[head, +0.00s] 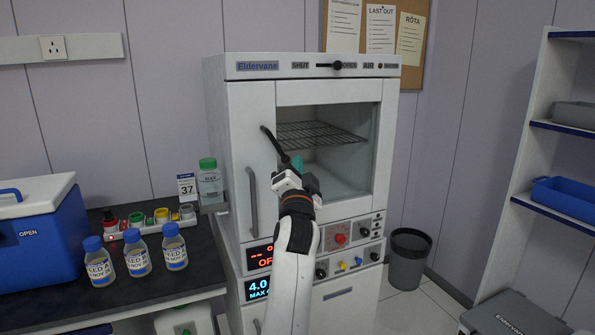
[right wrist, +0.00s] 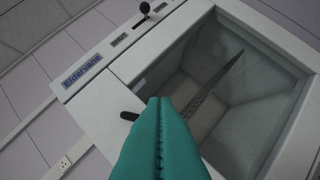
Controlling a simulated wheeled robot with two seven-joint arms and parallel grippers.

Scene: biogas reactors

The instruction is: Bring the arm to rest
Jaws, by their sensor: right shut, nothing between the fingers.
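My right gripper (head: 297,164) is raised in front of the glass window of the white Eldervane cabinet (head: 245,100). In the right wrist view its teal fingers (right wrist: 160,140) are pressed together with nothing between them. The cabinet's window area (right wrist: 245,95) lies beyond the fingertips. A dark handle or lever (head: 272,138) shows just left of the fingers; I cannot tell whether they touch it. My right arm (head: 291,260) reaches up from the bottom of the head view. My left gripper is not in view.
Several blue-capped bottles (head: 135,257) stand on the dark bench (head: 195,265) at left, near a blue cool box (head: 40,245). A green-capped bottle (head: 209,182) stands beside the cabinet.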

